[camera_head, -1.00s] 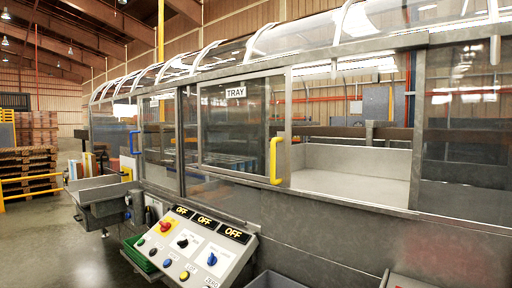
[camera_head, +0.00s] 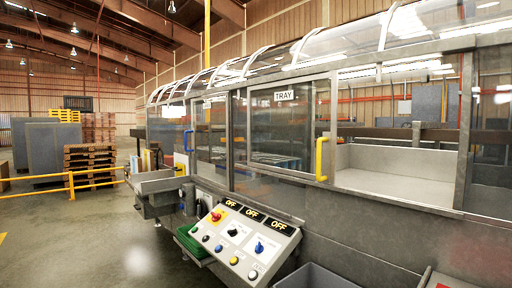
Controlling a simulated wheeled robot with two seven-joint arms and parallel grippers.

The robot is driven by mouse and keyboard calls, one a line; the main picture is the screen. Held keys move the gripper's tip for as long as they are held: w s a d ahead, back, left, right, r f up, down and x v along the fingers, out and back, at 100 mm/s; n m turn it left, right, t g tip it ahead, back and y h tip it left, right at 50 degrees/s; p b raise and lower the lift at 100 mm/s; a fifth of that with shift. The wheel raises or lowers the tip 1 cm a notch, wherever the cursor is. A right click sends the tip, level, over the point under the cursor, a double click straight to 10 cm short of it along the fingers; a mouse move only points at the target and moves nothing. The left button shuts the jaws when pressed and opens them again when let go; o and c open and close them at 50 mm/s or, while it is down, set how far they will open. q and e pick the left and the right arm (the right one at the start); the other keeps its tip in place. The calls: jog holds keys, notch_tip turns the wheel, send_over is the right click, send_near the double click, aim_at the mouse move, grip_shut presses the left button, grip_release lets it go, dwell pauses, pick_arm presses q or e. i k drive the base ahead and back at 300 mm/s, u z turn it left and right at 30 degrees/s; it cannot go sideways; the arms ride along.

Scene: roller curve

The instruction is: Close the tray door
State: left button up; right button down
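The tray door (camera_head: 277,128) is a framed clear sliding panel with a TRAY label (camera_head: 284,96), on the front of the long grey machine. Its yellow handle (camera_head: 321,159) is on its right edge. To the right of the handle is an open gap showing a pale tray surface (camera_head: 395,187) inside. Neither of my grippers is in view, and nothing touches the handle.
A sloped control panel (camera_head: 240,240) with knobs, buttons and OFF labels juts out below the door. A grey bin (camera_head: 315,276) stands beside it. A blue handle (camera_head: 188,140) is further left. Open floor (camera_head: 85,240) lies at the left, with a yellow rail (camera_head: 100,179) and pallets behind.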

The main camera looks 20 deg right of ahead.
aim_at(329, 139)
jog(key=u, duration=0.45)
jog(key=i, duration=4)
jog(key=z, duration=3.3)
